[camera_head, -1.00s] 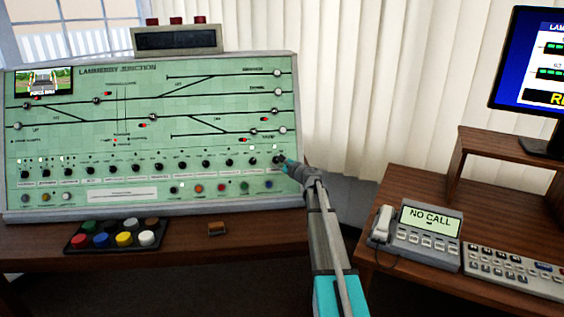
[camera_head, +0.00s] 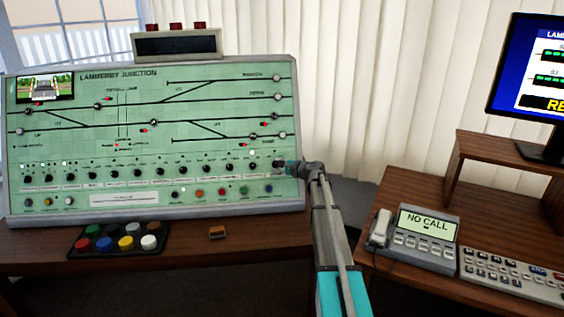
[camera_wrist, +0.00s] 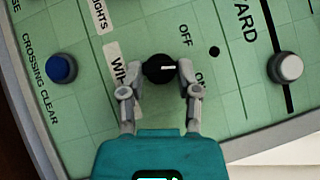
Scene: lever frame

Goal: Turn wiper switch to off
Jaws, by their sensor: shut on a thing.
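My gripper (camera_wrist: 160,72) is shut on the knob, one grey finger on each side. The label beside the knob (camera_wrist: 118,74) shows only "WI"; the rest is hidden by a finger. In the head view my gripper (camera_head: 284,166) is at the right end of the panel's knob row and hides most of the knob.
A blue button (camera_wrist: 61,68) and a white button (camera_wrist: 289,67) flank the knob at a distance. Several other knobs (camera_head: 160,170) run left along the panel. A desk phone (camera_head: 415,238) and keyboard (camera_head: 515,270) lie on the right desk.

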